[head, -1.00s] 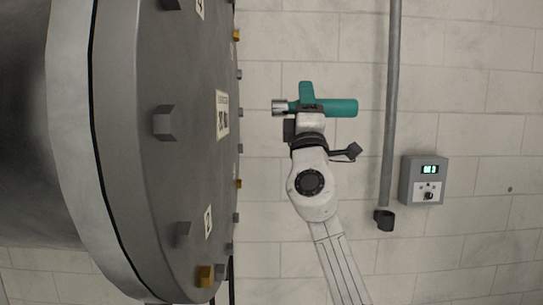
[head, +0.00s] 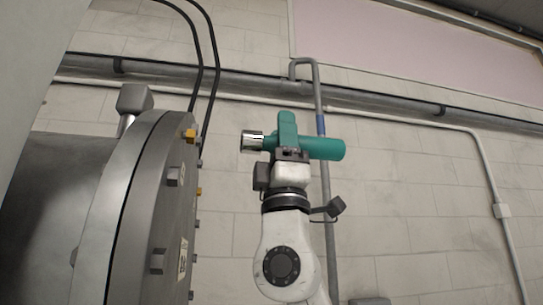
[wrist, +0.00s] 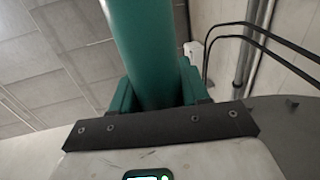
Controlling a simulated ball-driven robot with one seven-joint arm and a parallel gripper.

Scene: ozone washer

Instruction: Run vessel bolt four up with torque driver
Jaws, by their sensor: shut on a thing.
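The torque driver (head: 318,147) is a teal tool with a silver socket (head: 252,141) at its left end. It lies roughly level in the head view, its socket facing the vessel side. My gripper (head: 290,156) is shut on it from below. In the wrist view the teal driver (wrist: 150,50) fills the upper middle, and its socket is out of sight. The grey vessel flange (head: 148,195) stands to the left, with a clear gap to the socket. Its rim carries grey bolts, such as one grey bolt (head: 175,176), and a yellow bolt (head: 189,135) near the top. I cannot tell which is bolt four.
Two black cables (head: 213,60) drop behind the vessel's top. A grey vertical pipe (head: 321,105) stands behind the driver. A long horizontal pipe (head: 390,98) runs along the tiled wall. The space right of my arm looks open.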

